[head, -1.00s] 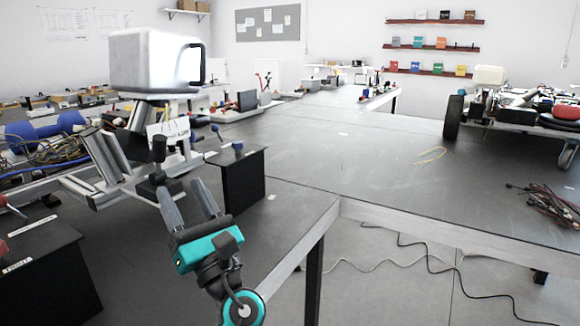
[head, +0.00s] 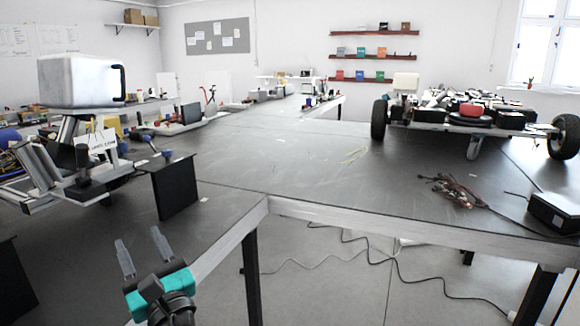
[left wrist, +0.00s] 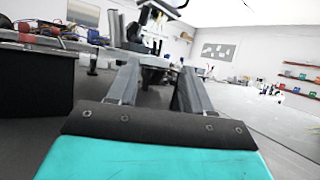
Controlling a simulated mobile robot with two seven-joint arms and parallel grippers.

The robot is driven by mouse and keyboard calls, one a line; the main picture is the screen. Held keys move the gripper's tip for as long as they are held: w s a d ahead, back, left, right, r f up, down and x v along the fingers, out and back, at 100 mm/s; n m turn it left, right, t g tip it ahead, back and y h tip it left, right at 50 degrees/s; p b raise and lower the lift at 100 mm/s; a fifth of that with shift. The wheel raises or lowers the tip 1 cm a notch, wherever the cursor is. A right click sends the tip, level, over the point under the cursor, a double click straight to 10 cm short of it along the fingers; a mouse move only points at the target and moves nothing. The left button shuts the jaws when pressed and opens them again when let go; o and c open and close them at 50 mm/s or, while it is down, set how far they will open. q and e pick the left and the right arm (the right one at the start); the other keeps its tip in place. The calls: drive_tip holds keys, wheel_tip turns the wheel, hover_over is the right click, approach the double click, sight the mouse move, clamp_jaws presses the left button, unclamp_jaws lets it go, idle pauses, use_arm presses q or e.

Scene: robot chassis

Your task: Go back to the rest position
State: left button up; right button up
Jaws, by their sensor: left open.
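My left gripper (head: 143,257) is at the lower left of the head view, near the front edge of the dark table (head: 225,208). Its two grey fingers stand apart with nothing between them. The left wrist view also shows the open fingers (left wrist: 155,88), pointing toward the far side of the room. My right gripper is not in view.
A metal stand carries a white head-like box (head: 80,82) at left. A wheeled chassis (head: 450,115), loose wires (head: 455,190) and a black box (head: 555,212) are on the right. The table's middle is mostly clear.

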use_arm(q)
drive_tip(key=s+d+f+n+g+h+p, duration=0.1)
drive_tip(key=s+f+n+g+h+p, duration=0.15)
drive_tip(key=f+n+h, duration=0.55)
drive_tip(key=s+d+f+n+g+h+p, duration=0.1)
drive_tip(key=s+f+g+h, duration=0.2)
drive_tip(key=f, duration=0.9)
drive_tip(key=s+d+f+n+h+p, duration=0.1)
drive_tip(key=s+d+f+n+h, duration=0.1)
drive_tip(key=s+n, duration=0.4)
drive_tip(key=s+d+f+n+g+h+p, duration=0.1)
drive_tip(key=s+d+f+n+h+p, duration=0.1)
drive_tip(key=s+n, duration=0.5)
drive_tip(key=f+n+h, duration=0.1)
drive_tip(key=n+h, duration=0.1)
drive_tip(key=shift+s+n, duration=0.2)
drive_tip(key=shift+n, duration=0.1)
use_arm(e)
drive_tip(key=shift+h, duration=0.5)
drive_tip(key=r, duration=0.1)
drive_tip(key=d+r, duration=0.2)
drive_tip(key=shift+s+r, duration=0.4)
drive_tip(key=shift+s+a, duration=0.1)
